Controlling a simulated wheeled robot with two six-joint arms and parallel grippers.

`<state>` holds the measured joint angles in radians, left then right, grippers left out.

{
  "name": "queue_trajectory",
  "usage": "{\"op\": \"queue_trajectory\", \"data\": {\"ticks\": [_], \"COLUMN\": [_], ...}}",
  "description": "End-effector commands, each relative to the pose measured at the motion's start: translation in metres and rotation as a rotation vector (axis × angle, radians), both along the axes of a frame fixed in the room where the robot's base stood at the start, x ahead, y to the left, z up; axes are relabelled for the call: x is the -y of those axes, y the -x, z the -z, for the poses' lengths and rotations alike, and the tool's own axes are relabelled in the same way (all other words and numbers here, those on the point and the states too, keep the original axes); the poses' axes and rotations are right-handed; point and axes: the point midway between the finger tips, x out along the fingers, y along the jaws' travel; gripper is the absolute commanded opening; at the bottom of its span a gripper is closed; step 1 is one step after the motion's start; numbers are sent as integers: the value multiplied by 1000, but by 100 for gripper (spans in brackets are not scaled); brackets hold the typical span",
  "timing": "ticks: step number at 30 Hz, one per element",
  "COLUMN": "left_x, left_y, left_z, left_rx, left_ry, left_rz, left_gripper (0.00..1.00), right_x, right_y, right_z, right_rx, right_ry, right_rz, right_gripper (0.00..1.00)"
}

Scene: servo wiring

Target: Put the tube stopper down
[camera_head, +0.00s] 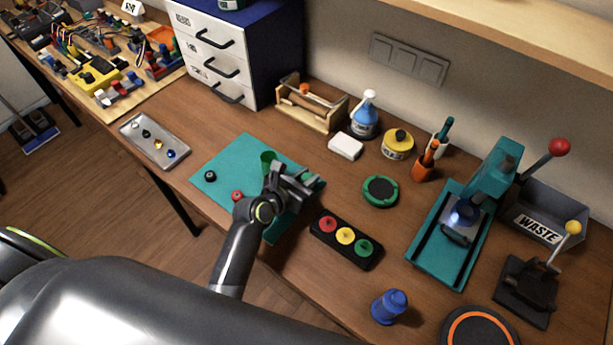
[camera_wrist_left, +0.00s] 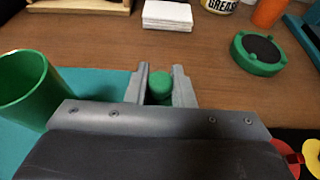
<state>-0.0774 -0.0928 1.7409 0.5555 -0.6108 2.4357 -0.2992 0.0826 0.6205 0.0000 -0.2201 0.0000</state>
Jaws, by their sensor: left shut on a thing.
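My left gripper (camera_head: 303,184) is over the right part of the teal mat (camera_head: 226,158), near its edge with the wooden bench. In the left wrist view its two fingers (camera_wrist_left: 158,88) are shut on a small green stopper (camera_wrist_left: 160,84), whose rounded top shows between them. I cannot make out the stopper in the head view, where the gripper hides it. Whether its underside touches the surface cannot be told. A green open cup or tube (camera_wrist_left: 28,92) stands left of the gripper; it also shows in the head view (camera_head: 266,158). My right gripper is out of view.
A black box with red, yellow and green buttons (camera_head: 326,238) lies just right of the gripper. Small black (camera_head: 210,175) and red (camera_head: 237,196) pieces lie on the mat. A white block (camera_head: 345,146) and green ring (camera_head: 380,191) are beyond. Some bench between is clear.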

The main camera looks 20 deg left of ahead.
Motion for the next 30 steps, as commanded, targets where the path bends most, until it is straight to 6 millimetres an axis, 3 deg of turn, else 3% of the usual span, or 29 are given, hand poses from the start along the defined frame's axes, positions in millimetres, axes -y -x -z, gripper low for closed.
{"op": "queue_trajectory", "data": {"ticks": [4, 5, 9, 20, 30], "left_x": [0, 0, 0, 0, -17], "left_y": [0, 0, 0, 1, 46], "left_z": [3, 3, 2, -1, -20], "left_rx": [-1, -1, -1, 0, 0], "left_ry": [0, 0, 0, 0, -1], "left_rz": [0, 0, 0, 0, -1], "left_gripper": [0, 25, 43, 43, 43], "right_x": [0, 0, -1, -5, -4], "right_y": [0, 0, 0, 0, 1], "right_z": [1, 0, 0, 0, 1], "right_rx": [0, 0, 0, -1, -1], "right_ry": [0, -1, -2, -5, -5], "right_rz": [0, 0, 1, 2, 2], "right_gripper": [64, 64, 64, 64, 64]}}
